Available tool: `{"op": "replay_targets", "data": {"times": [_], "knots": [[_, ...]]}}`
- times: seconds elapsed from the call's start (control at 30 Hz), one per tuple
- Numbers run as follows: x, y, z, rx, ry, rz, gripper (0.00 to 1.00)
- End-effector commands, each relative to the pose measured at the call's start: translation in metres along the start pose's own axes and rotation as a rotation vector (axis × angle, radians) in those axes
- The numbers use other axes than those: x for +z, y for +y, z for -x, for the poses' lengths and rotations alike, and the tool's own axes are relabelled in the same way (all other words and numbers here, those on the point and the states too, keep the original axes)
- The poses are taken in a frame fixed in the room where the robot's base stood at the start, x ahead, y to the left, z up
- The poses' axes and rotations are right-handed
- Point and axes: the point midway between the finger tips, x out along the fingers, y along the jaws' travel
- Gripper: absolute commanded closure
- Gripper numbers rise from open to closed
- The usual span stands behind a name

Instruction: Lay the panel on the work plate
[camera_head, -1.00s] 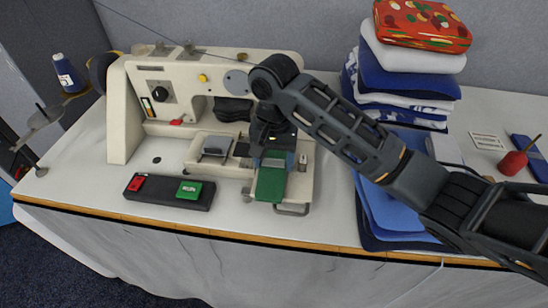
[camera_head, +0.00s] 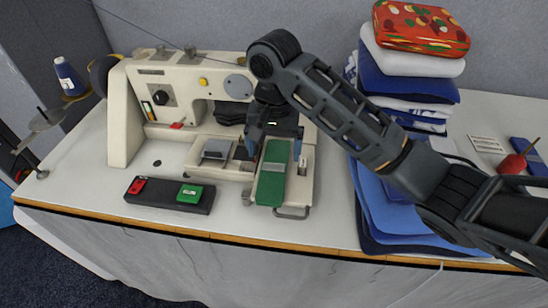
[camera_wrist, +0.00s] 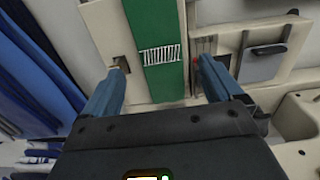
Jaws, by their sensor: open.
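The green panel (camera_head: 271,186) lies lengthwise on the cream work plate (camera_head: 302,184) at the right end of the sewing machine. In the wrist view the panel (camera_wrist: 161,22) shows a white ladder-like stitch mark, with bare work plate (camera_wrist: 112,38) to its left. My gripper (camera_head: 276,146) is open above the panel's far part, one finger on either side, with gaps to the panel. In the wrist view both fingertips of my gripper (camera_wrist: 162,70) are empty. The panel's far end is hidden under my gripper in the head view.
The cream sewing machine (camera_head: 126,112) stands behind and left. A control box (camera_head: 168,196) with red and green buttons sits at the table's front. Folded blue cloths (camera_head: 385,212) lie to the right, below my arm. A folded stack (camera_head: 408,82) with a red patterned item (camera_head: 422,24) stands behind.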

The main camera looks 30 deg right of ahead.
Motion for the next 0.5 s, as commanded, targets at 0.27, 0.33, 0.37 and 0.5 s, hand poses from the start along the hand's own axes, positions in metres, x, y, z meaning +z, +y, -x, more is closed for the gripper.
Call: {"op": "replay_targets", "data": {"times": [0.27,0.33,0.37,0.5], "knots": [[-0.001,0.001,0.056,0.001,0.003,0.000,0.07],[-0.001,0.000,0.063,0.000,0.002,-0.001,0.07],[-0.001,0.000,0.066,0.000,0.002,0.000,0.07],[0.000,0.000,0.071,0.000,0.000,0.000,0.07]]}}
